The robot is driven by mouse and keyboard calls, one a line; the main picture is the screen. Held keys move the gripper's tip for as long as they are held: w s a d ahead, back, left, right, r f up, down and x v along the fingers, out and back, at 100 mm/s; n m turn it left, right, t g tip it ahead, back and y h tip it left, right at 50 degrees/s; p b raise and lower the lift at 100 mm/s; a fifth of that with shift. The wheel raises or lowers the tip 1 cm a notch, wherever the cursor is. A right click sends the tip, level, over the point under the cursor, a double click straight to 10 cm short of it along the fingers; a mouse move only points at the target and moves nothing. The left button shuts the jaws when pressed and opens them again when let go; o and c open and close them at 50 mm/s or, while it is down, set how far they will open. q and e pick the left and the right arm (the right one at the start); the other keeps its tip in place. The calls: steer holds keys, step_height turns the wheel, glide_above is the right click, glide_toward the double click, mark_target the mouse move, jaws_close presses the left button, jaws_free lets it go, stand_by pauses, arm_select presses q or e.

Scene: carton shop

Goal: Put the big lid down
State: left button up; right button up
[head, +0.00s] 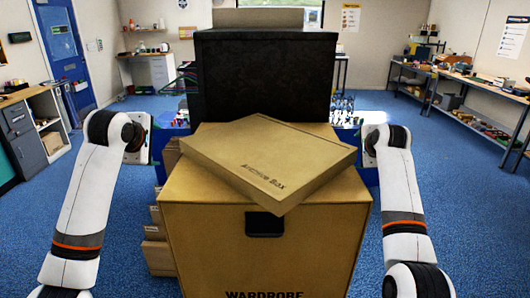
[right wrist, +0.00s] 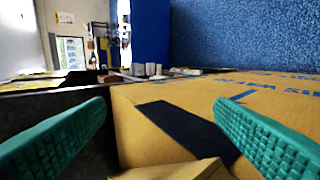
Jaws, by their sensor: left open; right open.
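The big lid is perhaps the flat tan carton lid (head: 270,155) marked "Archive Box" in the head view. It lies turned at an angle on top of the tall tan wardrobe box (head: 262,240), overhanging its front edge. My arms stand on either side of the box. My left gripper's fingers do not show in the head view. My right gripper (right wrist: 162,118) is open in the right wrist view. Its green fingers are wide apart, with a tan cardboard surface (right wrist: 150,140) with a dark patch between and beyond them. I cannot tell which carton that is.
A large black box (head: 265,80) stands behind the lid and blocks the middle of the room. Smaller cartons (head: 158,255) are stacked left of the wardrobe box. A shelf bench (head: 470,85) runs along the right wall. The blue floor (head: 450,190) is clear at the right.

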steer(key=v, duration=1.2)
